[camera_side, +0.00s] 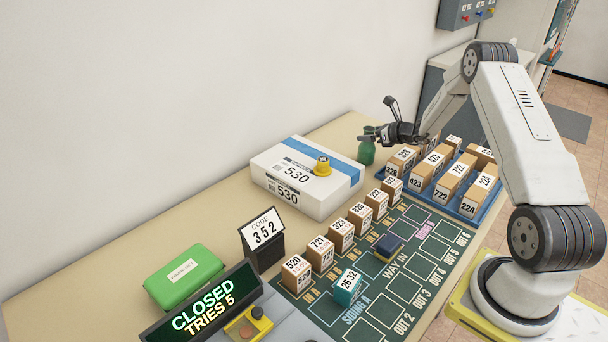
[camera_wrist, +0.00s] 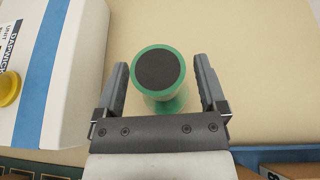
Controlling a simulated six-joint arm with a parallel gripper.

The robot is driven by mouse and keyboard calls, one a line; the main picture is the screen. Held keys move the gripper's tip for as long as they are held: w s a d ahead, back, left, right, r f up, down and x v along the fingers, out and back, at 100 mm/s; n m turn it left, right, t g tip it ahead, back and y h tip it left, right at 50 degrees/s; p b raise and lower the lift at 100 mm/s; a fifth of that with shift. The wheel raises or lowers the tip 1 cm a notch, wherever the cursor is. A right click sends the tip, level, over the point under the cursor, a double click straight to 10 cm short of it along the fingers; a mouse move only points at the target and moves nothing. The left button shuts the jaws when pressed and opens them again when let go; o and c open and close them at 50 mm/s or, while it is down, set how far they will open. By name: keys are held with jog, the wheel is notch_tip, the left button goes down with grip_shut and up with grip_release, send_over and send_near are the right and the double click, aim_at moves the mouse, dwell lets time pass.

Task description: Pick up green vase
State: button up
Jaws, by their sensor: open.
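The green vase (camera_side: 366,150) stands on the beige table, to the right of the white box and near the wall. In the wrist view, the vase (camera_wrist: 158,100) shows from above, with a green rim around a dark round top. My gripper (camera_side: 374,131) is at the vase's upper part in the side view. In the wrist view, my gripper (camera_wrist: 160,80) is open, with one finger on each side of the vase. A gap shows beside the left finger and a gap beside the right one. Whether the fingers are level with the vase's neck I cannot tell.
A white box (camera_side: 290,199) labelled 530, with a yellow knob (camera_side: 322,166) on top, stands left of the vase. A blue tray (camera_side: 466,209) of numbered blocks stands to the right. A green board (camera_side: 400,290) with several blocks lies in front.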

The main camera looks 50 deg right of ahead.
jog(key=shift+w+f, duration=0.1)
jog(key=shift+w, duration=0.1)
jog(key=shift+c, duration=0.2)
grip_shut()
dwell(1.4)
